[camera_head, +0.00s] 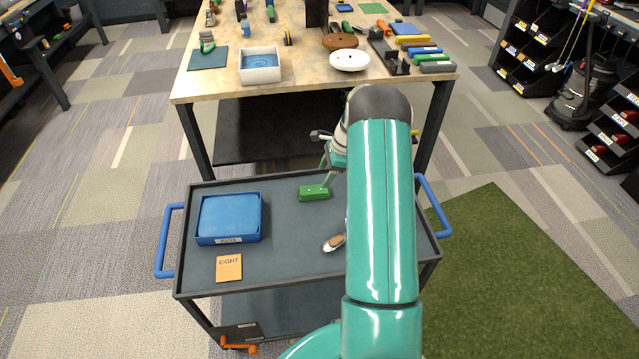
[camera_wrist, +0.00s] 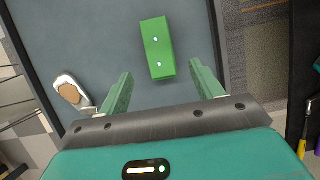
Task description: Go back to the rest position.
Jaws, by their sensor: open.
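My gripper (camera_wrist: 160,90) is open in the wrist view, with its two green fingers apart over the cart's grey top. A green block (camera_wrist: 157,48) with two pale dots lies on the cart top beyond and between the fingertips, with nothing gripping it. The block also shows in the head view (camera_head: 314,193), near the cart's back edge. In the head view my teal arm stands in front of the cart's right part and hides most of my gripper.
Green turf (camera_head: 510,270) lies at right.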

